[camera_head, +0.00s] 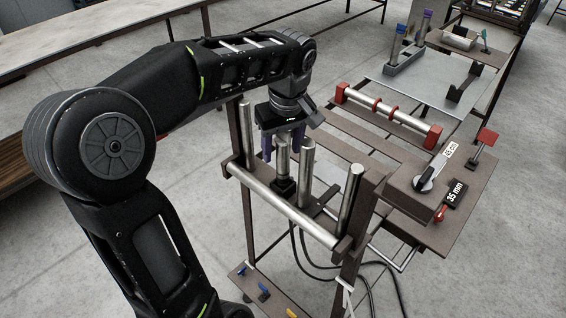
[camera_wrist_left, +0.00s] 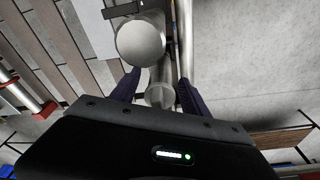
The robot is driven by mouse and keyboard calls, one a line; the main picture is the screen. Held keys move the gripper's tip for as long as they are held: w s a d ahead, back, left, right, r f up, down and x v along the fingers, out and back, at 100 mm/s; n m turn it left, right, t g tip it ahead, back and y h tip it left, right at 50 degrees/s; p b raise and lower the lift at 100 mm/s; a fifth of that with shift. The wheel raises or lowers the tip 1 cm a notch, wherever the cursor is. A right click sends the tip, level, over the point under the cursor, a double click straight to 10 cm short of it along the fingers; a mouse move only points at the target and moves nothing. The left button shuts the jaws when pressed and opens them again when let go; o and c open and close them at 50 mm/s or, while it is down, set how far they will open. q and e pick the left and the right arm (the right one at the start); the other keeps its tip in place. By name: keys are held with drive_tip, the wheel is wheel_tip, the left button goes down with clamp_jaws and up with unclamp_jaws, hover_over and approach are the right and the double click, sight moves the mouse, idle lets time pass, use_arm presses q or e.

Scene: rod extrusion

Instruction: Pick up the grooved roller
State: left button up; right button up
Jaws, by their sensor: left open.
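Several upright steel rollers stand in a rack in the head view. My left gripper (camera_head: 282,143) points down with its fingers open around the top of one roller (camera_head: 282,165), which has a dark block at its foot. The left wrist view shows this roller's round end (camera_wrist_left: 160,95) between the two dark blue fingers (camera_wrist_left: 158,88), with a gap on each side. No grooves can be made out on it, so I cannot tell whether it is the grooved roller. Other rollers stand beside it, one at the right (camera_head: 350,198) and one at the left (camera_head: 244,135). My right gripper is not in view.
A steel crossbar (camera_head: 285,205) runs along the rack's front. Cables hang below. A grey plate (camera_head: 425,80) lies behind.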

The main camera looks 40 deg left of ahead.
use_arm(q)
drive_tip(key=shift+c, duration=0.2)
idle(0.3)
clamp_jaws()
idle(0.3)
idle(0.8)
